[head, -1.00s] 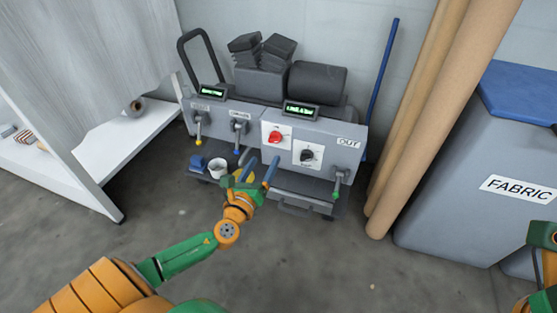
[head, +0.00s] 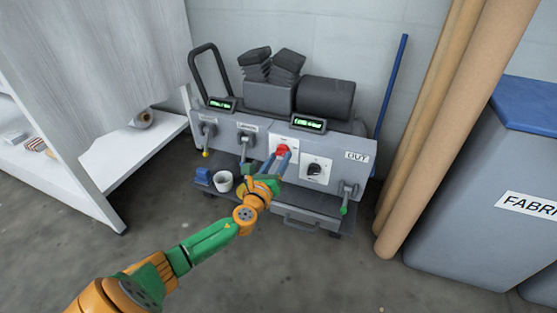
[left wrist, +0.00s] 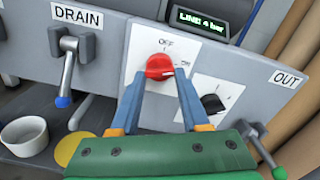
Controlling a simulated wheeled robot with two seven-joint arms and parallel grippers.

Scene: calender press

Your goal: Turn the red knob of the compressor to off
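The red knob (head: 283,149) sits on a white plate on the compressor's grey front panel (head: 228,126). In the left wrist view the red knob (left wrist: 160,67) shows close up, with OFF printed above it and ON to its right. I cannot tell for certain where its pointer stands. My left gripper (head: 279,157) is open, its blue fingers pointing at the knob. In the left wrist view the left gripper's fingertips (left wrist: 160,76) stand apart at the knob's left and right lower sides; contact cannot be told. My right gripper is out of view.
A black knob (head: 315,170) sits right of the red one. A blue-tipped DRAIN lever (left wrist: 66,75) is to the left, a green-tipped OUT lever (head: 347,197) to the right. A white cup (head: 223,181) stands below. Brown rolls (head: 440,120) and a grey bin (head: 460,220) flank the right.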

